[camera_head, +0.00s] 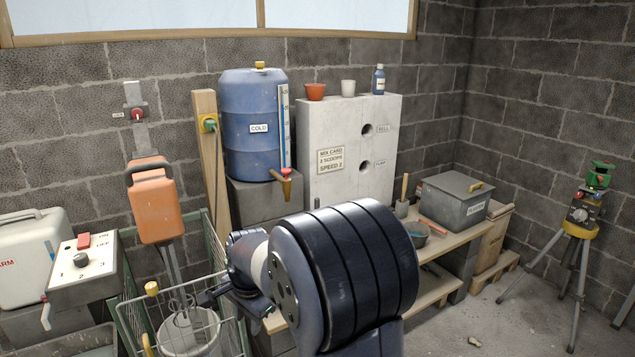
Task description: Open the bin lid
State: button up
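A grey metal bin (452,211) with a label on its front stands on the wooden bench at the right. Its flat lid (455,184) is down, and a small yellow handle (477,187) sits on the lid's right part. My gripper (208,297) is at the lower left, beside the wire guard and far to the left of the bin. Its fingers are small and dark here, so I cannot tell whether they are open or shut. My large dark arm joint covers the middle of the view and part of the bench.
A wire guard (128,318) surrounds a bucket (188,335) under an orange mixer (154,203). A blue barrel (252,125) stands behind my arm. A trowel, a bowl (416,234) and a red-handled tool (433,227) lie left of the bin. A tripod (577,231) stands on the right floor.

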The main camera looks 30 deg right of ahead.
aim_at(462, 187)
jog(key=i+l, duration=0.15)
jog(key=l, duration=0.6)
jog(key=i+l+z, duration=0.15)
jog(key=l, duration=0.55)
jog(key=i+l, duration=0.2)
jog(key=l, duration=0.5)
jog(key=i+l+z, duration=0.15)
jog(key=l, duration=0.6)
jog(key=i+l, duration=0.25)
jog(key=l, duration=0.4)
jog(key=i+l+z, duration=0.15)
jog(key=l, duration=0.55)
jog(key=i+l, duration=0.35)
jog(key=l, duration=0.3)
jog(key=i+l+z, duration=0.15)
jog(key=l, duration=0.55)
jog(key=i, duration=0.1)
